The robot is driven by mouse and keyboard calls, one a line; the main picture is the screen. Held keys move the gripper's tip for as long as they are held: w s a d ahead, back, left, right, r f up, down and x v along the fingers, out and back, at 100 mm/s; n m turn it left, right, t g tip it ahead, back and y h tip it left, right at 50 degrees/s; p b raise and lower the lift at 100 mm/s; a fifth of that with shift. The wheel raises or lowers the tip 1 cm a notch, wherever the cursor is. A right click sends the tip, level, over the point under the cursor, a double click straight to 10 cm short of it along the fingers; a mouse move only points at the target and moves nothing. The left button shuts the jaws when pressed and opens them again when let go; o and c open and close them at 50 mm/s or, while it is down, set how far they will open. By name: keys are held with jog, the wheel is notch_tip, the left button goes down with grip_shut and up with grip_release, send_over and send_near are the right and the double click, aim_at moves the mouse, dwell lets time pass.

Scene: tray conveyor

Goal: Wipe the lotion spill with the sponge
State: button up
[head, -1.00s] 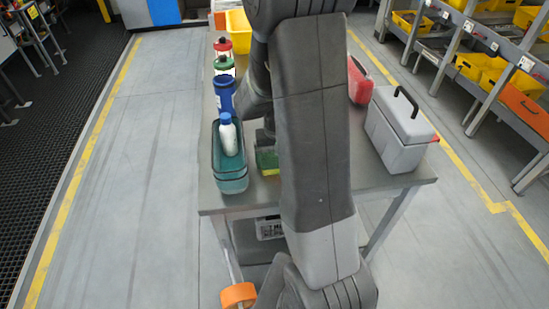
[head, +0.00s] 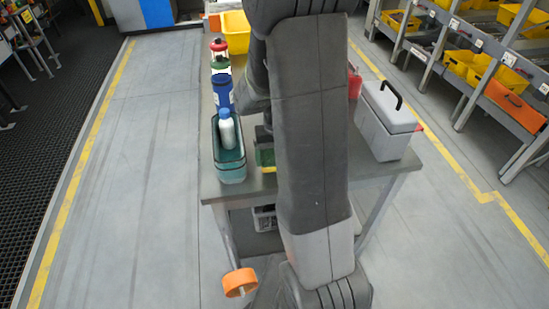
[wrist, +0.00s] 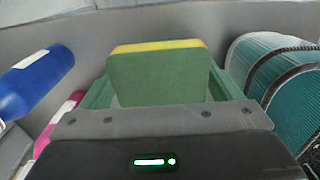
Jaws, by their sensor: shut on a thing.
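The sponge (wrist: 160,75) is green with a yellow layer along its far edge. In the wrist view it sits between the green fingers of my gripper (wrist: 163,88), which is shut on it. In the head view a green and yellow bit of the sponge (head: 265,156) shows low over the tabletop, beside my arm. My arm hides most of the gripper there. I cannot make out the lotion spill in either view. A white bottle with a blue cap (head: 227,134) stands in a teal bin (head: 231,173) left of the sponge.
The grey table (head: 215,190) also holds a blue container (head: 222,92), bottles with green and red tops, a yellow bin (head: 236,32), a red item (head: 354,82) and a grey cooler box (head: 390,125). A blue bottle (wrist: 38,80) and ribbed teal shapes (wrist: 290,85) flank my gripper.

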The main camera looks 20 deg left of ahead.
jog(key=shift+r+p, duration=1.35)
jog(key=shift+r, duration=0.8)
